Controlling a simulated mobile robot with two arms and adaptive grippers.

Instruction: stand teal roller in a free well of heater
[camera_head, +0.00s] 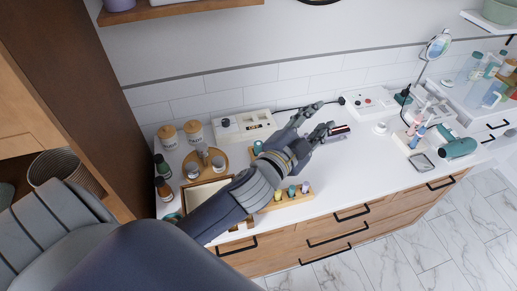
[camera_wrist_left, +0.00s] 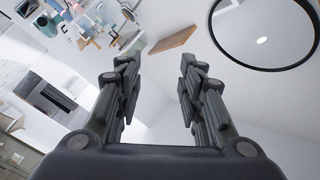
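My left gripper (camera_head: 322,118) reaches over the middle of the counter. Its fingers are apart, and in the left wrist view the gap between the fingers (camera_wrist_left: 157,75) is empty. A white box-shaped unit with a knob and a dark slotted top (camera_head: 244,126), which looks like the heater, stands against the tiled wall, left of the gripper. Its wells are too small to make out. A small teal piece (camera_head: 257,147) shows just in front of it, partly hidden by my arm. A wooden rack (camera_head: 297,199) at the counter's front holds small teal and yellow rollers. My right gripper is not in view.
A second white unit with red marks (camera_head: 368,102) stands farther right. Lidded jars (camera_head: 193,131), a round wooden tray (camera_head: 216,164) and bottles crowd the left end. A mirror (camera_head: 438,46) and a teal dryer (camera_head: 458,148) are at right. The counter right of the rack is clear.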

